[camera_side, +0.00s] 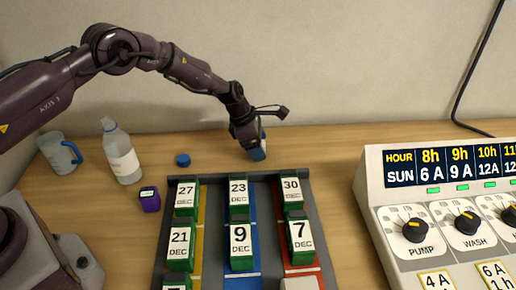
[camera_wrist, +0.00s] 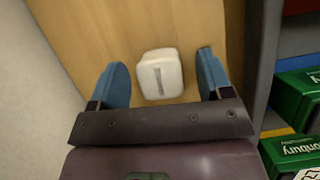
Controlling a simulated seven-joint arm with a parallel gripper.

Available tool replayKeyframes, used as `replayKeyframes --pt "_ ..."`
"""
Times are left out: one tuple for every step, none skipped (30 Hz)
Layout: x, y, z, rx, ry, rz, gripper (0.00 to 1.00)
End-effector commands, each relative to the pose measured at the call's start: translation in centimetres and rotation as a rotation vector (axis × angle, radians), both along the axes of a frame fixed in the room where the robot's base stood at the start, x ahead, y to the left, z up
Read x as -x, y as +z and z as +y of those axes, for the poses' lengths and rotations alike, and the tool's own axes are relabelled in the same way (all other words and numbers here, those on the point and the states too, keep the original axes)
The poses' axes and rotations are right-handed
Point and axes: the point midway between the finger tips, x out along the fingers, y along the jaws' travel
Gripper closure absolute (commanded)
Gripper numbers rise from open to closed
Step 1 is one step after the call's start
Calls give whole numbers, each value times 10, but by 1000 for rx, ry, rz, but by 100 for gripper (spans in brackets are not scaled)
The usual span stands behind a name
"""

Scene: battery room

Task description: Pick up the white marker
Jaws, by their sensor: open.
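A white marker (camera_wrist: 160,74), a small rounded block with a grey stripe on top, sits on the wooden table in the wrist view. My gripper (camera_wrist: 162,60) is open, with one blue finger on each side of the marker and a gap of table at each side. Whether the fingers are down at its height I cannot tell. In the side view my gripper (camera_side: 258,150) points down at the back of the table, behind the tray, and the marker there is hidden. Another white block (camera_side: 300,284) shows partly at the bottom edge, in the red lane.
A dark tray (camera_side: 211,178) with coloured lanes holds several green dated blocks. To its left are a bottle (camera_side: 121,155), blue cup (camera_side: 60,153), blue cap (camera_side: 183,160) and purple block (camera_side: 149,199). A control panel (camera_side: 440,220) stands right. The wall is close behind my gripper.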

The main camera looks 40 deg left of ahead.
Motion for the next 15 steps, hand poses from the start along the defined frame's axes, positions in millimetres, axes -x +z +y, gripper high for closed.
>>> replayKeyframes --pt "0 0 0 0 0 0 28" --pt "0 0 0 0 0 0 28" --pt "0 0 0 0 0 0 32" --pt "0 0 0 0 0 0 39" --pt "0 0 0 0 0 0 46" --pt "0 1 0 0 -1 0 55" --pt "0 1 0 0 -1 0 62" --pt "0 0 0 0 -1 0 69" --pt "0 0 0 0 -1 0 78" --pt "0 1 0 0 -1 0 81" --pt "0 1 0 0 -1 0 81" --pt "0 1 0 0 -1 0 81" --pt "0 1 0 0 -1 0 81" --pt "0 1 0 0 -1 0 81" --pt "0 1 0 0 -1 0 81"
